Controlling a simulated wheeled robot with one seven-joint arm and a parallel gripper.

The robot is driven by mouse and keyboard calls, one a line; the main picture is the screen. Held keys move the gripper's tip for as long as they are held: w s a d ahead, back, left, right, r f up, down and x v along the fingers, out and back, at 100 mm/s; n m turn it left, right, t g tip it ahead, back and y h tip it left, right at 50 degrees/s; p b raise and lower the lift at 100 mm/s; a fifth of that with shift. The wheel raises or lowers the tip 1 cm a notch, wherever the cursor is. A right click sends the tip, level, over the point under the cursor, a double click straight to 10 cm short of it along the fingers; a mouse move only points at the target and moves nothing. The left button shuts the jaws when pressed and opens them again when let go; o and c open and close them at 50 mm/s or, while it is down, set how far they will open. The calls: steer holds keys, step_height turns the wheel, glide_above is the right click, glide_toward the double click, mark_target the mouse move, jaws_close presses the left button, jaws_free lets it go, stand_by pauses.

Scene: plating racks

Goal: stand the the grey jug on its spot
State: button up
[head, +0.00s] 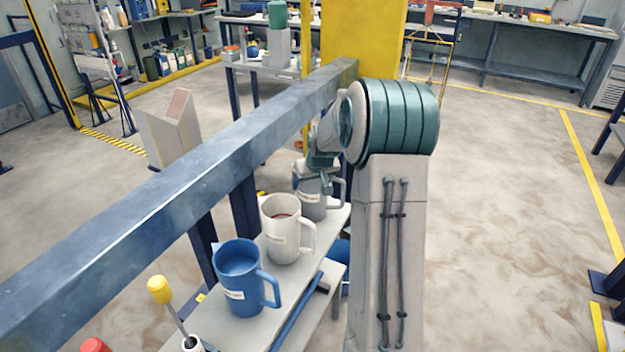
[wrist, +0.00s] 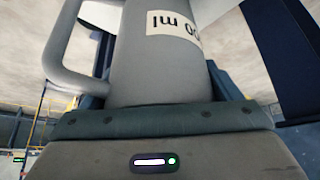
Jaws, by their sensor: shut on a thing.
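The grey jug (head: 312,204) is at the far end of a narrow shelf in the head view, behind the white jug. My gripper (head: 316,168) is at its top, partly hidden by my arm, and is shut on it. In the wrist view the grey jug (wrist: 160,75) fills the middle, with its handle on the left and a white label with black print. The jug looks roughly upright in the head view. Its base is partly hidden by the white jug, so I cannot tell whether it touches the shelf. The fingertips are not clearly seen.
A white jug (head: 283,240) and a blue jug (head: 241,282) stand on the shelf (head: 330,222) in front of the grey one. A thick blue-grey beam (head: 170,205) runs along the left, above shelf height. A yellow-handled tool (head: 160,290) sticks up at the near end. Open floor lies right.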

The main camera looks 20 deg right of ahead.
steer(key=o, duration=1.9)
steer(key=shift+f, duration=0.15)
steer(key=d+v, duration=0.1)
steer(key=v, duration=1.3)
steer(key=s+a+r+g+p, duration=0.1)
steer(key=s+a+r+p, duration=0.35)
steer(key=s+a, duration=0.75)
steer(key=s+a+p, duration=0.1)
steer(key=s+a, duration=0.1)
steer(key=s, duration=0.3)
steer(key=s+a+g, duration=0.1)
steer(key=s+a, duration=0.1)
steer(key=s, duration=0.3)
steer(key=s+a+n+g+p, duration=0.1)
steer(key=s+a, duration=0.1)
steer(key=s, duration=0.3)
steer(key=shift+a+y+p, duration=0.25)
steer(key=shift+y+p, duration=0.1)
steer(key=shift+y, duration=0.05)
